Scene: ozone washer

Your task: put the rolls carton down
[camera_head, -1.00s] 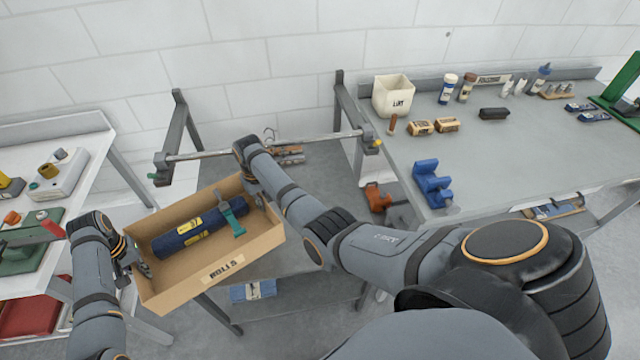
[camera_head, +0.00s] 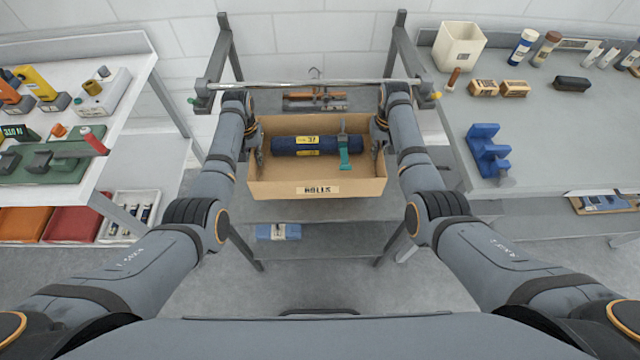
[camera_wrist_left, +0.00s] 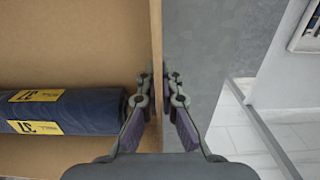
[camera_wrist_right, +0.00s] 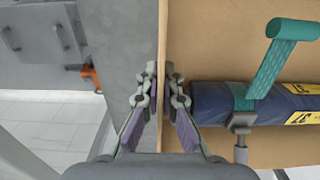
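The rolls carton (camera_head: 318,190) is an open cardboard box with a ROLLS label, level and square to me at the middle of the head view. A dark blue roll (camera_head: 300,145) with yellow labels and a teal-handled tool (camera_head: 344,150) lie inside. My left gripper (camera_head: 258,152) is shut on the left side wall; the left wrist view shows its fingers (camera_wrist_left: 158,90) on both faces. My right gripper (camera_head: 377,148) is shut on the right side wall, likewise in the right wrist view (camera_wrist_right: 160,88). The carton is over a grey bench (camera_head: 320,211); I cannot tell whether it touches.
A metal rod (camera_head: 310,84) on two uprights spans behind the carton, with tools (camera_head: 315,102) near it. A blue packet (camera_head: 278,232) lies on a lower shelf. A white table (camera_head: 110,60) stands left. A grey bench with a blue holder (camera_head: 487,150) stands right.

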